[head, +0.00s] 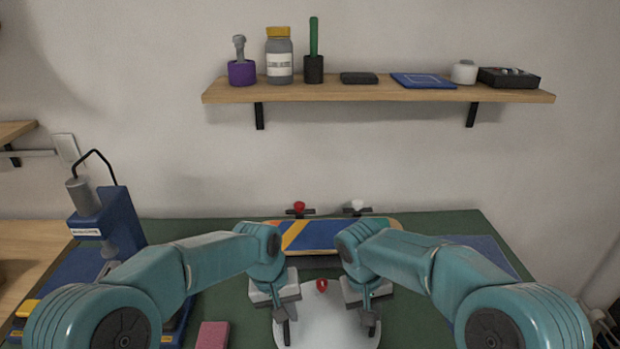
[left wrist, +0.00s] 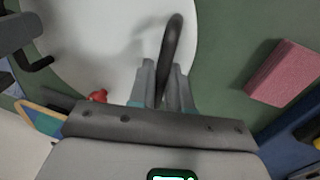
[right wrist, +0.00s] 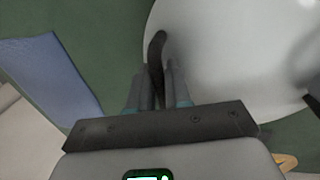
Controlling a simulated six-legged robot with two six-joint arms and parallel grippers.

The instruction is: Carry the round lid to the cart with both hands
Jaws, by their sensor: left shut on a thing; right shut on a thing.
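The round lid (head: 325,330) is white and lies low at the bottom centre of the head view, partly cut off by the frame. A small red piece (head: 322,285) shows at its far edge. My left gripper (left wrist: 163,88) is shut on a dark curved handle (left wrist: 172,45) at one side of the lid (left wrist: 95,45). My right gripper (right wrist: 155,88) is shut on another dark handle (right wrist: 154,50) at the opposite side of the lid (right wrist: 235,60). I cannot tell whether the lid touches the green surface. The cart is not recognisable in these views.
A striped board (head: 310,235) lies behind the lid on the green mat (head: 440,222). A blue machine (head: 118,220) stands left. A pink block (head: 213,335) lies left of the lid. A wall shelf (head: 380,93) holds several items. A flat blue sheet (head: 480,250) lies right.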

